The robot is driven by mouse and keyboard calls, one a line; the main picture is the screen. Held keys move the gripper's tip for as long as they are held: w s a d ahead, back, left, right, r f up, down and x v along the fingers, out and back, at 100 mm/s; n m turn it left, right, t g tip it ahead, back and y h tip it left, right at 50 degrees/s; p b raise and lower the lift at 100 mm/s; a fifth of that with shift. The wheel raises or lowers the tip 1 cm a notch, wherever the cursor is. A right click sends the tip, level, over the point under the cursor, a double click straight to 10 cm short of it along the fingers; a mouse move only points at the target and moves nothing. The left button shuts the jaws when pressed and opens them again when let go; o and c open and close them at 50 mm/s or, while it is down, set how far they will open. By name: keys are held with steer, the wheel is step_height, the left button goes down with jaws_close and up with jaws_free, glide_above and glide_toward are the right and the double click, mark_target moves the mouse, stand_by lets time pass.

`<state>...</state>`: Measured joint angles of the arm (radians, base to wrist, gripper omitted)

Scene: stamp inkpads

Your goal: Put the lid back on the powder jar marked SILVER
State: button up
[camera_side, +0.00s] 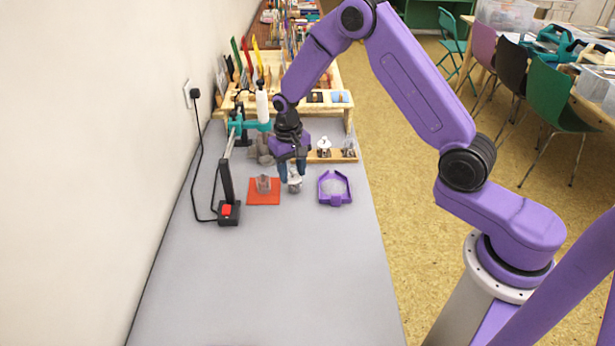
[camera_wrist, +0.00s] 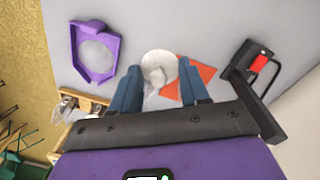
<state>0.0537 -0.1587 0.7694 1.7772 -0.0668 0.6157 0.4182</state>
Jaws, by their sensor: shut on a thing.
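My gripper (camera_side: 291,174) points down over the table, just right of an orange mat. It is shut on a small whitish piece (camera_side: 294,186), which looks round and pale between the fingers in the wrist view (camera_wrist: 158,67). I cannot tell for sure whether this is the lid or a jar. A small clear, greyish jar-like thing (camera_side: 263,184) stands on the orange mat (camera_side: 270,200). In the wrist view, the mat (camera_wrist: 206,75) is partly covered by the held piece and a finger. No SILVER marking is readable.
A wooden rack (camera_side: 338,157) with small items stands behind. The front table (camera_side: 280,280) is clear.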

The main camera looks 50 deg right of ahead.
mark_target(263, 177)
steer(key=w+n+t, duration=0.1)
steer(key=w+n, duration=1.2)
steer(key=n, duration=0.5)
steer(key=shift+s+a+f, duration=0.1)
steer(key=shift+f, duration=1.45)
steer(key=shift+s+a+f, duration=0.1)
steer(key=shift+f, duration=1.45)
steer(key=shift+f, duration=0.2)
steer(key=o, duration=1.6)
steer(key=shift+c, duration=0.2)
step_height(263, 177, up, 7)
